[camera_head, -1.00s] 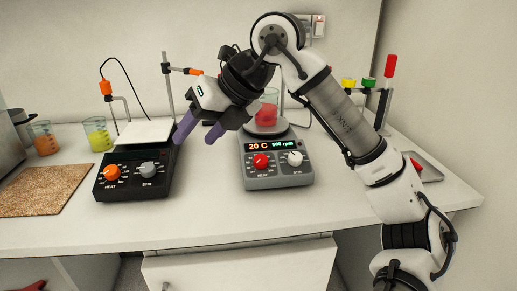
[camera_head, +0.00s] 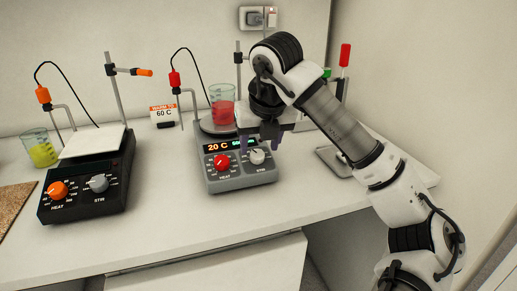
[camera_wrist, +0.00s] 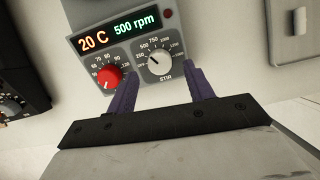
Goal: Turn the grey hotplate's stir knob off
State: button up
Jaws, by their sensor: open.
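The grey hotplate (camera_head: 240,181) stands on the bench; its display (camera_wrist: 118,32) reads 20 C and 500 rpm in the wrist view. Its white stir knob (camera_head: 257,156) is at the right of the front panel. In the wrist view the stir knob (camera_wrist: 160,62) has its mark toward the upper left, near the 500 label. My gripper (camera_head: 271,134) is open and empty above the hotplate's right side. In the wrist view its purple fingers (camera_wrist: 159,88) are spread, with the knob showing between and beyond their tips. I cannot tell whether they touch the panel.
The red heat knob (camera_wrist: 108,77) sits left of the stir knob. A beaker of red liquid (camera_head: 222,105) stands on the hotplate, close to my arm. A black hotplate (camera_head: 85,190) is at the left. A grey tray (camera_head: 335,162) lies to the right. The bench front is clear.

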aim_at(257, 156)
jog(key=shift+x, duration=1.45)
jog(key=shift+c, duration=0.2)
jog(key=c, duration=0.9)
